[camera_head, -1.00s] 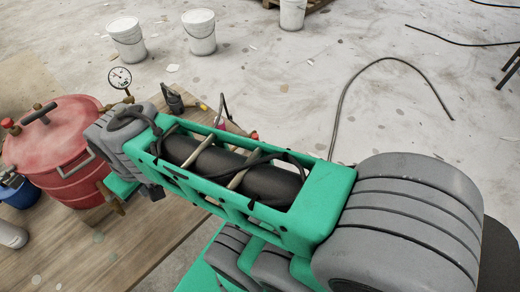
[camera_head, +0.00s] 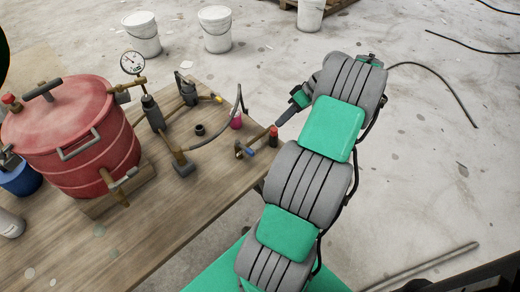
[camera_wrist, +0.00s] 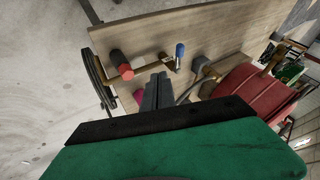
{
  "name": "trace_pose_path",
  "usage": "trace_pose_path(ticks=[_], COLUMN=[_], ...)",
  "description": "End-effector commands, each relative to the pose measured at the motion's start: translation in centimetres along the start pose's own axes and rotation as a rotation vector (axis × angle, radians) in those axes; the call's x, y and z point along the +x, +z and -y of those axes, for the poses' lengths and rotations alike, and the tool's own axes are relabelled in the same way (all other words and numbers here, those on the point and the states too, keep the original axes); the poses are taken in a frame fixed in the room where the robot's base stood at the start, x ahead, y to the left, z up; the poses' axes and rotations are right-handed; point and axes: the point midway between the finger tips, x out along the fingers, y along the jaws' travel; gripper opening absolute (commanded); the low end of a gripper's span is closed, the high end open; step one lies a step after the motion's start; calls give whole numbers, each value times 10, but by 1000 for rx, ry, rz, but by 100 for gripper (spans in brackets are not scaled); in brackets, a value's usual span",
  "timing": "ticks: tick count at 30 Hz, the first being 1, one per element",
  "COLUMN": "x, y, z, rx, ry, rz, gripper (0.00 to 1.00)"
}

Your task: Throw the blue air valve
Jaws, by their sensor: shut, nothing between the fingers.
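The blue air valve (camera_head: 250,152) is a small blue-tipped handle on brass fittings near the table's right edge. It also shows in the wrist view (camera_wrist: 180,50), beyond my fingers and slightly right of them. A red-capped part (camera_head: 273,136) sits close beside it and shows left of my fingers in the wrist view (camera_wrist: 122,65). My gripper (camera_head: 281,121) is shut and empty, above and just right of these fittings. Its dark fingers show together in the wrist view (camera_wrist: 160,78), apart from the blue valve. The fitting's lower parts are too small to make out.
A red pressure pot (camera_head: 75,135) stands left on the wooden table (camera_head: 150,235). A gauge (camera_head: 132,63), hose (camera_head: 215,132) and pipework lie between pot and valve. White buckets (camera_head: 215,30) stand on the floor behind. The floor right of my arm is mostly open.

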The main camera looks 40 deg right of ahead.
Motion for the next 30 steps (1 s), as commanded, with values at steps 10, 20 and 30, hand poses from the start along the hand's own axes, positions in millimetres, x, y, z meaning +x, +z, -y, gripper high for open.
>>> trace_pose_path(ticks=[10,20,30], x=[45,104,116], y=[10,7,8], z=[-7,7,30], rx=[-9,-10,-8], ry=[-8,-3,-5], rz=[-13,-13,-13], gripper=[0,0,0])
